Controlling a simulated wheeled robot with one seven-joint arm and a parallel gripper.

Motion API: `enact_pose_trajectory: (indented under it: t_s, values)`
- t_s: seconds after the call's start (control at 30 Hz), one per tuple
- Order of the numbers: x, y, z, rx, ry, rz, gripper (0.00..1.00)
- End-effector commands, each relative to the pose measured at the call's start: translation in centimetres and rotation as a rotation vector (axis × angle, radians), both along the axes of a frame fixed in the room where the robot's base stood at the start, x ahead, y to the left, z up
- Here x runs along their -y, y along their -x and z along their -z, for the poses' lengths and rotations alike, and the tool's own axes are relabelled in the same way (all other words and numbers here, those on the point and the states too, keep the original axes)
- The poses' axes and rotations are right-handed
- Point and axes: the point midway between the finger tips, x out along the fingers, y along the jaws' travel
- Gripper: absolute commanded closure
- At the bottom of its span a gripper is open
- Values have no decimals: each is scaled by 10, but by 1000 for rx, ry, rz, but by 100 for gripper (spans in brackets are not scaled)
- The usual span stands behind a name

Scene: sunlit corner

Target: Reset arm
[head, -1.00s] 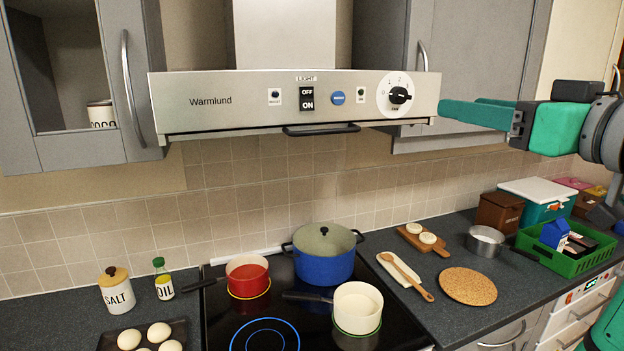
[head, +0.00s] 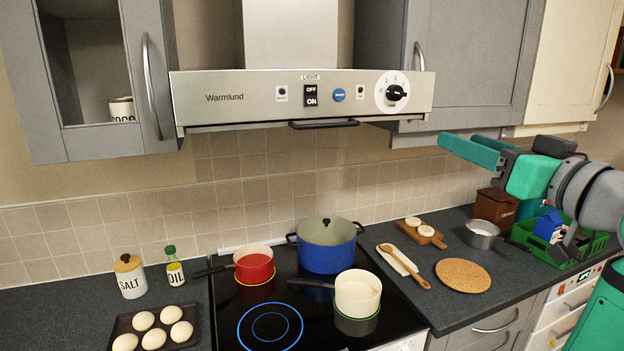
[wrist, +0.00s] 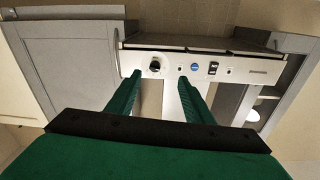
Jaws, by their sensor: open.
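My gripper (head: 470,148) is open and empty, held in the air to the right of the range hood in the head view. Its two green fingers (wrist: 156,95) stand apart in the wrist view and point toward the hood, with nothing between them. The hood (head: 225,100), marked Warmlund, is a steel panel with a black dial (head: 396,93), a blue button (head: 339,95) and a black off/on switch (head: 311,95). It also shows in the wrist view (wrist: 205,57). The fingertips are apart from the hood in the head view.
A black cooktop (head: 300,300) below holds a red pot (head: 254,268), a blue pot (head: 326,252) and a white pot (head: 357,295). Grey cabinets (head: 460,60) flank the hood. A green crate (head: 592,248) and a small saucepan (head: 480,236) stand at the right.

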Motion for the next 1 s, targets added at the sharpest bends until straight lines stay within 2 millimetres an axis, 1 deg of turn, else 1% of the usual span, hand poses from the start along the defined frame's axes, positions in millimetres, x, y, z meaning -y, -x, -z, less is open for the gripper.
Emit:
enact_pose_trajectory:
  t_s: [0.03,0.17,0.27,0.3,0.37,0.53,0.67,0.7,0.77,0.8,0.87,0.9,1.0]
  values:
    - [0,-7,13,-4,-21,1,53]
    - [1,-26,48,-2,-79,14,53]
    - [1,-42,87,-4,-137,33,53]
    - [1,-48,103,-4,-159,44,53]
    - [0,-56,128,-7,-190,58,53]
    - [-8,-72,200,-18,-267,106,53]
    - [-17,-77,255,-31,-313,146,53]
    - [-21,-78,271,-35,-325,158,53]
    - [-27,-77,297,-43,-341,178,53]
    - [-31,-76,314,-48,-351,191,53]
    - [-38,-73,339,-57,-363,211,53]
    - [-43,-70,355,-62,-369,224,53]
    - [-55,-61,395,-79,-382,256,53]
